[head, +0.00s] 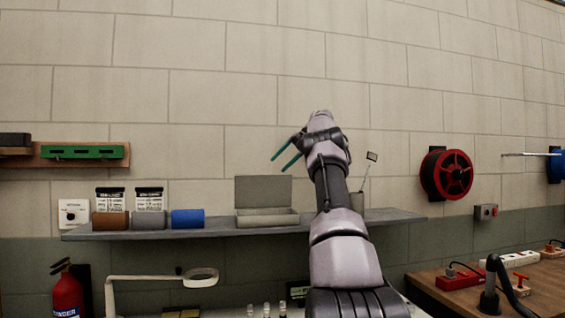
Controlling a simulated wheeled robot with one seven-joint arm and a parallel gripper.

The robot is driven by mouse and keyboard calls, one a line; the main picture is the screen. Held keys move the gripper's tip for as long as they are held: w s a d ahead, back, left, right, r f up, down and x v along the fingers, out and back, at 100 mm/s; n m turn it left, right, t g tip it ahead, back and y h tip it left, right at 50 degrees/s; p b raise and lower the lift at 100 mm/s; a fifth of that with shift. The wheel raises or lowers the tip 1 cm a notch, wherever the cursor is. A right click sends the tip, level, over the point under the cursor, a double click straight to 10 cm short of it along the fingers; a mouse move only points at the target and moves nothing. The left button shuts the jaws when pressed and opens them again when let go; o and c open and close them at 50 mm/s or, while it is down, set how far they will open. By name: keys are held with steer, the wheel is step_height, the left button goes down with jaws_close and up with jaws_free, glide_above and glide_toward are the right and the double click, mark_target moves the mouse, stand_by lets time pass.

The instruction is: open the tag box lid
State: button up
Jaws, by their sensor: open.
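A grey box (268,220) stands on the wall shelf, left of my arm. I take it to be the tag box. Its lid (263,190) stands upright at the back, so the box is open at the top. The inside is too small to make out. My gripper (279,164) is above and in front of the box in the picture, with its two teal fingers apart and nothing between them. The fingers point down and left and appear clear of the lid.
A red reel (446,174) hangs on the wall at right.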

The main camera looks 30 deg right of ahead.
steer(key=shift+s+d+r, duration=0.1)
steer(key=shift+d+r, duration=0.05)
steer(key=shift+r, duration=0.05)
steer(key=c, duration=0.9)
steer(key=shift+s+y, duration=0.25)
steer(key=shift+y, duration=0.05)
jaws_close()
steer(key=shift+s, duration=0.3)
steer(key=s+a+f+m+t, duration=0.3)
steer(key=s+f+m+t, duration=0.6)
steer(key=s+t, duration=0.45)
glide_toward(261, 180)
steer(key=shift+g, duration=0.25)
steer(key=x, duration=0.4)
steer(key=shift+w+a+r, duration=0.1)
steer(key=shift+w+a, duration=0.05)
steer(key=shift+a, duration=0.4)
steer(key=shift+w+d+r, duration=0.15)
steer(key=shift+w, duration=0.55)
